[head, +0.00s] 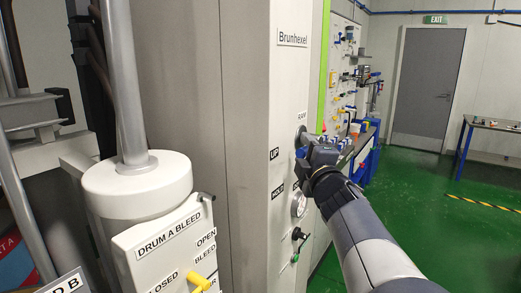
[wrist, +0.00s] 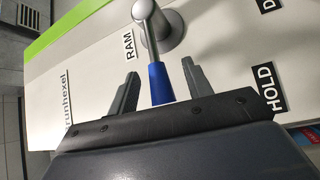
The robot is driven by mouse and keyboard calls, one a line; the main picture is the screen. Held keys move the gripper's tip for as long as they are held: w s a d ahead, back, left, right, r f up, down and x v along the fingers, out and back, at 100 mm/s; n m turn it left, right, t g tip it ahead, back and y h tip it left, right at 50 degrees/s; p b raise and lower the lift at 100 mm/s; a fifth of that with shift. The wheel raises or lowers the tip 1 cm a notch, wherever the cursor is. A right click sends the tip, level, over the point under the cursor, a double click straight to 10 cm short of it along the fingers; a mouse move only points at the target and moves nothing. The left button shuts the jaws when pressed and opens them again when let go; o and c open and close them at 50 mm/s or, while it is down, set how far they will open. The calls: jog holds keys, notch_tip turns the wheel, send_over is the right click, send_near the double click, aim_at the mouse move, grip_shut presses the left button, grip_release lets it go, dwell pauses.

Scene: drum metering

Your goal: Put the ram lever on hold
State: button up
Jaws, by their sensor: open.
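The ram lever, a metal rod with a blue grip (wrist: 158,82), comes out of a round metal boss (wrist: 168,30) beside the RAM label. In the wrist view it points down the picture, left of the HOLD label (wrist: 269,88). My gripper (wrist: 160,70) is open, with one finger on each side of the blue grip and a visible gap on both sides. In the head view my gripper (head: 316,148) is at the panel under the RAM label (head: 302,114) and hides most of the lever. The UP label (head: 274,154) and HOLD label (head: 278,191) show to its left.
A drum A bleed box (head: 165,235) with a yellow handle stands at the front left. Green floor (head: 415,200) is open to the right.

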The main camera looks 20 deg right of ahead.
jog(key=shift+w+d+r, duration=0.15)
jog(key=shift+w, duration=0.95)
jog(key=shift+c, duration=0.3)
grip_shut()
